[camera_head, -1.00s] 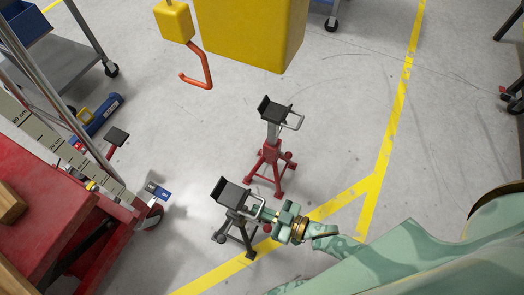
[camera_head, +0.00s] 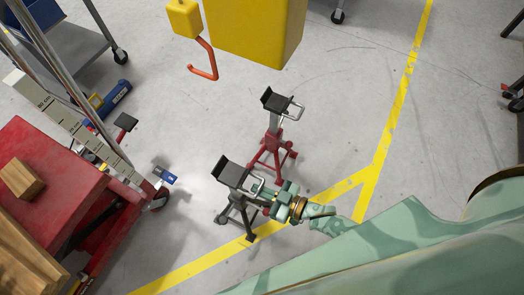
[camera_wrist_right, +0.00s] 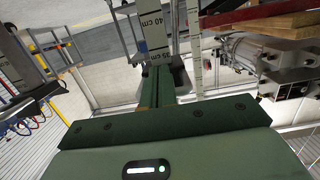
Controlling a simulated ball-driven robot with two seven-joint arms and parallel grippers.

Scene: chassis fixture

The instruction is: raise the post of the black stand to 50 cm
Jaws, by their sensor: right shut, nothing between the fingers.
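The black stand (camera_head: 236,217) stands on the floor at lower centre in the head view, with a flat black saddle (camera_head: 230,172) on top. Its grey post is mostly hidden under the saddle. My right gripper (camera_head: 261,190) is shut at the stand's right side, close to the metal loop handle beside the saddle. I cannot tell whether it touches the handle. In the right wrist view its green fingers (camera_wrist_right: 156,88) point at an upright grey strip (camera_wrist_right: 154,25) marked "40 cm". The left gripper is not in view.
A red stand (camera_head: 271,150) stands just behind. A tall ruler (camera_head: 75,125) and a red cart (camera_head: 50,170) are at left. A yellow block (camera_head: 255,30) and orange hook (camera_head: 207,65) hang at the top.

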